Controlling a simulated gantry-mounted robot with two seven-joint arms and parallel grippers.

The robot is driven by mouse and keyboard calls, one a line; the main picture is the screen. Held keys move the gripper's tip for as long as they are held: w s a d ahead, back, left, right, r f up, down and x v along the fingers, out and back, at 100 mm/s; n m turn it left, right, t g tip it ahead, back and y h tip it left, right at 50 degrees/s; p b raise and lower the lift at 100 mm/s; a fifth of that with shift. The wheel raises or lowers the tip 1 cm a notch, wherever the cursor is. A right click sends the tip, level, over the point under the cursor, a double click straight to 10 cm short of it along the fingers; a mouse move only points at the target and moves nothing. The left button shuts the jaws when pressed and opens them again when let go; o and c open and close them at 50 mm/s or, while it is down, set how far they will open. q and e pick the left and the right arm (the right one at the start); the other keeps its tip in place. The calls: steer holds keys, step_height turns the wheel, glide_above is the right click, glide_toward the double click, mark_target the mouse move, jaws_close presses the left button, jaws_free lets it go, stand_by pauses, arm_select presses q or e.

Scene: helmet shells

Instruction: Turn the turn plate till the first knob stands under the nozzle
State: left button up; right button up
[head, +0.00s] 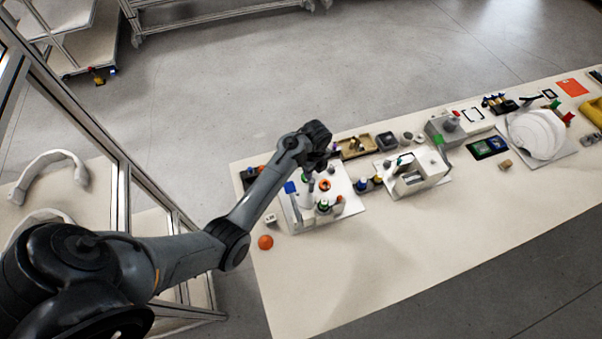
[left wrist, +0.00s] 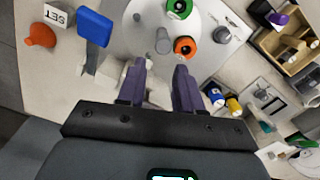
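The pale round turn plate (left wrist: 200,22) fills the top middle of the left wrist view. On it are a green-ringed knob (left wrist: 180,8), an orange-ringed knob (left wrist: 185,47) and a grey post (left wrist: 162,42). In the head view its white station (head: 350,206) stands at the table's left end, partly behind my arm. My left gripper (left wrist: 160,62) is over the near edge of the plate, its two dark fingers apart, with the grey post just beyond the tips. In the head view it reaches the station from above (head: 309,172). I cannot tell which part is the nozzle or which knob is first.
Blue and yellow bottles, a wooden tray (head: 356,147) and a white fixture (head: 420,180) stand to the right. The table's front is clear.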

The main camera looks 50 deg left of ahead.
mark_target(312, 184)
arm_select(q)
steer(key=shift+w+a+f, duration=0.25)
steer(key=shift+w+f, duration=0.05)
steer(key=shift+w, duration=0.1)
steer(key=shift+a+f+m, duration=0.1)
steer(key=shift+f+m, duration=0.2)
step_height(312, 184, down, 8)
steer(key=shift+s+f+b, duration=0.15)
steer(key=shift+f+b, duration=0.1)
steer(key=shift+b, duration=0.5)
steer(key=shift+f, duration=0.75)
arm_select(e)
steer(key=shift+s+x, duration=0.2)
steer(key=shift+x, duration=0.95)
arm_select(q)
steer(key=shift+c, duration=0.5)
arm_select(e)
steer(key=shift+a, duration=0.2)
arm_select(q)
jaws_close()
